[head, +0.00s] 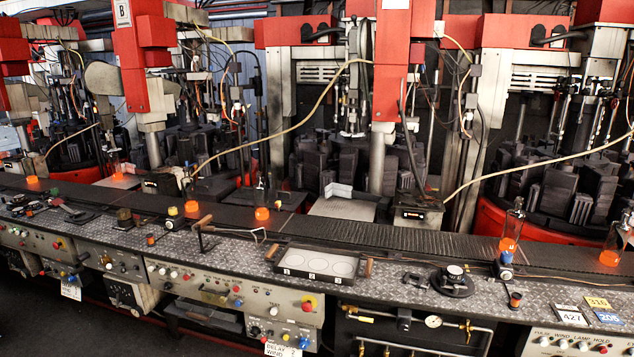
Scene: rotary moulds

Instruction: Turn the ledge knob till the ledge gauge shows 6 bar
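A black round device (453,280) with a wide base and a smaller knob-like top stands on the chequered metal ledge (390,296), right of centre. It may be the ledge knob, but I cannot tell for sure. A small white-faced dial gauge (433,321) sits among brass pipes on the dark panel below the ledge. I cannot tell whether this is the ledge gauge, and its reading is too small to make out. A blue-topped fitting (506,258) stands further right. Neither of my grippers is in view.
A framed tray (318,262) with three numbered circles and wooden handles lies left of the black device. A conveyor (400,231) with glowing orange pieces runs behind. Red-framed machines stand beyond.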

